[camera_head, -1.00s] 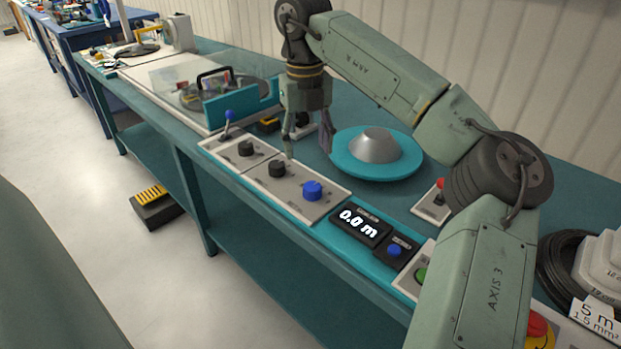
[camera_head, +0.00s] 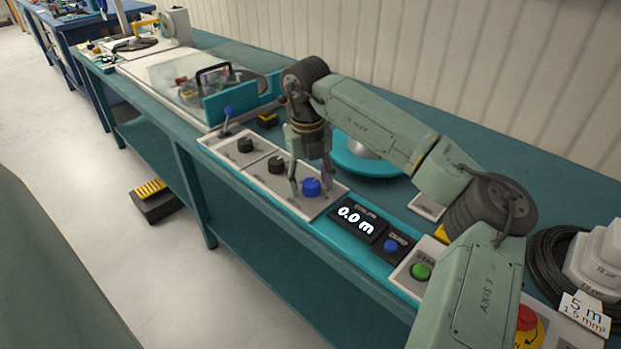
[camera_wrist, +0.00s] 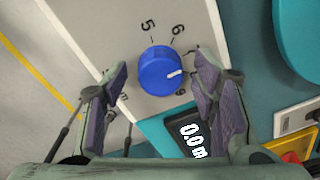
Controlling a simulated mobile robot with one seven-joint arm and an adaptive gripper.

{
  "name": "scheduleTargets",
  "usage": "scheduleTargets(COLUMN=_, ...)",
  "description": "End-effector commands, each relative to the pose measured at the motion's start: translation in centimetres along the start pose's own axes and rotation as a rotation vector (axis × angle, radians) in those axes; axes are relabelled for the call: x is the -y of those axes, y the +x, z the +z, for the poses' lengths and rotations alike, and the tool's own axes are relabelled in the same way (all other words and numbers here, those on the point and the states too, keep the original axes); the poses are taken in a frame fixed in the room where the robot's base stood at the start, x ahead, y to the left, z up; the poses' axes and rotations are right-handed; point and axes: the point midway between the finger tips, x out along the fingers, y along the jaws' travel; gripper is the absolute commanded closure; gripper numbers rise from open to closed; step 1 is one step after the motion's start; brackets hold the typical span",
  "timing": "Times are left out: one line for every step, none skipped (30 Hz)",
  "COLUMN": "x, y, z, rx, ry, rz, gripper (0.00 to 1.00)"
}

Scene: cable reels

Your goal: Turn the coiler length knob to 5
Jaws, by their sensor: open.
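The blue length knob (camera_head: 311,187) sits on the light grey coiler panel (camera_head: 272,207). In the wrist view the blue knob (camera_wrist: 160,71) has a white pointer mark aimed to the right and slightly up, away from the printed 5 and 6 above the knob. My gripper (camera_head: 310,190) is open, with one finger on each side of the knob. In the wrist view my gripper's fingers (camera_wrist: 160,100) stand apart to the left and right, with gaps to the knob. The coiler display (camera_head: 358,220) reads 0.0 m.
Two black knobs (camera_head: 276,165) and a blue-tipped lever (camera_head: 228,112) are left of the blue knob. A teal reel (camera_head: 365,163) is behind my gripper. A smaller blue button (camera_head: 391,245) and a green button (camera_head: 421,271) are to the right.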

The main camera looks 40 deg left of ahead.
Motion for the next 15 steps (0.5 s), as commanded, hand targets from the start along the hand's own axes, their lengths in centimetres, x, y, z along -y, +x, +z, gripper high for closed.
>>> scheduleTargets(x=0.0, y=0.01, z=0.0, rx=0.0, ry=0.0, rz=0.0, gripper=0.46)
scheduleTargets(x=0.0, y=0.01, z=0.0, rx=0.0, ry=0.0, rz=0.0, gripper=0.46)
scheduleTargets(x=0.0, y=0.0, z=0.0, rx=0.0, ry=0.0, rz=0.0, gripper=0.47)
scheduleTargets(x=0.0, y=0.0, z=0.0, rx=0.0, ry=0.0, rz=0.0, gripper=0.49)
scheduleTargets(x=0.0, y=0.0, z=0.0, rx=0.0, ry=0.0, rz=0.0, gripper=0.51)
scheduleTargets(x=0.0, y=-0.01, z=0.0, rx=0.0, ry=0.0, rz=0.0, gripper=0.54)
scheduleTargets(x=0.0, y=-0.01, z=0.0, rx=0.0, ry=0.0, rz=0.001, gripper=0.56)
scheduleTargets(x=0.0, y=-0.01, z=0.0, rx=0.0, ry=0.0, rz=0.001, gripper=0.58)
scheduleTargets(x=0.0, y=-0.01, z=0.0, rx=0.0, ry=0.0, rz=0.001, gripper=0.6)
scheduleTargets(x=-0.01, y=-0.02, z=0.0, rx=0.0, ry=0.0, rz=0.001, gripper=0.62)
scheduleTargets(x=-0.01, y=-0.02, z=0.0, rx=0.0, ry=0.0, rz=0.001, gripper=0.64)
scheduleTargets(x=-0.01, y=-0.02, z=0.0, rx=0.0, ry=0.0, rz=0.001, gripper=0.67)
scheduleTargets(x=-0.01, y=-0.02, z=0.0, rx=0.0, ry=0.0, rz=0.001, gripper=0.69)
scheduleTargets(x=-0.01, y=-0.02, z=0.0, rx=0.0, ry=0.0, rz=0.001, gripper=0.71)
scheduleTargets(x=-0.01, y=-0.02, z=0.0, rx=0.0, ry=0.0, rz=0.001, gripper=0.74)
